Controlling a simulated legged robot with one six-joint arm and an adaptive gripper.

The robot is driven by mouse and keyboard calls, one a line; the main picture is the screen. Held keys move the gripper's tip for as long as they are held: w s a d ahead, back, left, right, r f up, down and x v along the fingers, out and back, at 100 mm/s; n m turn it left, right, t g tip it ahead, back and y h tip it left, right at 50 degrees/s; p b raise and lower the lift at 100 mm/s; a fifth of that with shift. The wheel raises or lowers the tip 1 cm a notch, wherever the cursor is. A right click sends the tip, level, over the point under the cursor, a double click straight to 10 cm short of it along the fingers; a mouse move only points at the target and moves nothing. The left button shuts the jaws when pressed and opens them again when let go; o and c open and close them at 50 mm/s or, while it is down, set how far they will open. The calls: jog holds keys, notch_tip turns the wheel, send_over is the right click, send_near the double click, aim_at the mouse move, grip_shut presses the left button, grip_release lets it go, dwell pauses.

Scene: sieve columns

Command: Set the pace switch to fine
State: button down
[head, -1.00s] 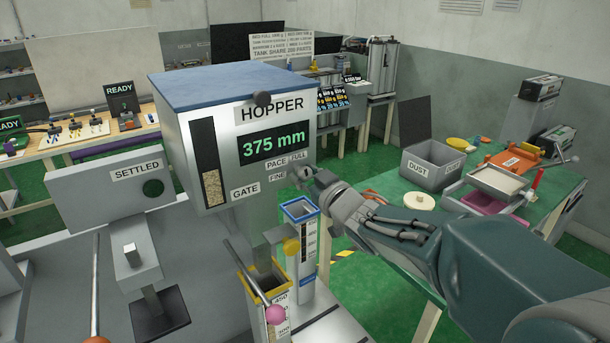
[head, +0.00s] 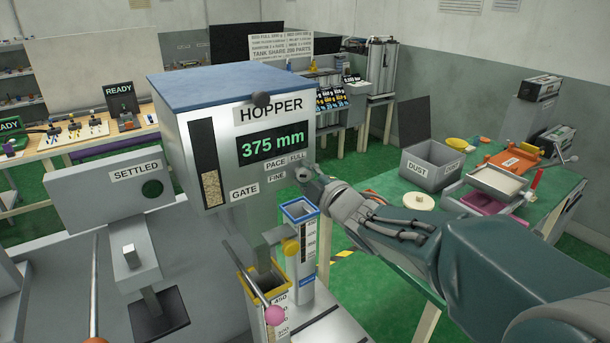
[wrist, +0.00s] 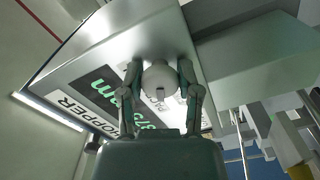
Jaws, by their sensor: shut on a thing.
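The hopper (head: 240,140) is a grey box with a blue lid and a green "375 mm" display. The pace switch (wrist: 160,80) is a pale round knob on its front, by the labels PACE, FULL and FINE (head: 276,177). My gripper (head: 304,173) reaches in from the right at the lower right of that face. In the wrist view my gripper (wrist: 158,92) has one finger on each side of the knob and is shut on it. In the head view my gripper hides most of the switch, and I cannot tell which setting it points to.
Below the hopper stand a yellow-rimmed column (head: 264,284) and a blue-rimmed column (head: 300,212). A lever with a pink ball (head: 274,315) leans there. A green table (head: 420,228) at right holds a grey dust bin (head: 432,172) and trays.

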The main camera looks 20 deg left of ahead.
jog(key=shift+f+n, duration=0.15)
jog(key=shift+n, duration=2.15)
jog(key=shift+f, duration=0.1)
jog(key=c, duration=0.6)
grip_release()
jog(key=o, duration=0.3)
jog(key=shift+a, duration=0.2)
jog(key=shift+s+d+r, duration=0.15)
jog(key=shift+d+r, duration=0.05)
jog(key=shift+d, duration=0.05)
jog(key=v, duration=1.1)
jog(key=shift+s, duration=0.2)
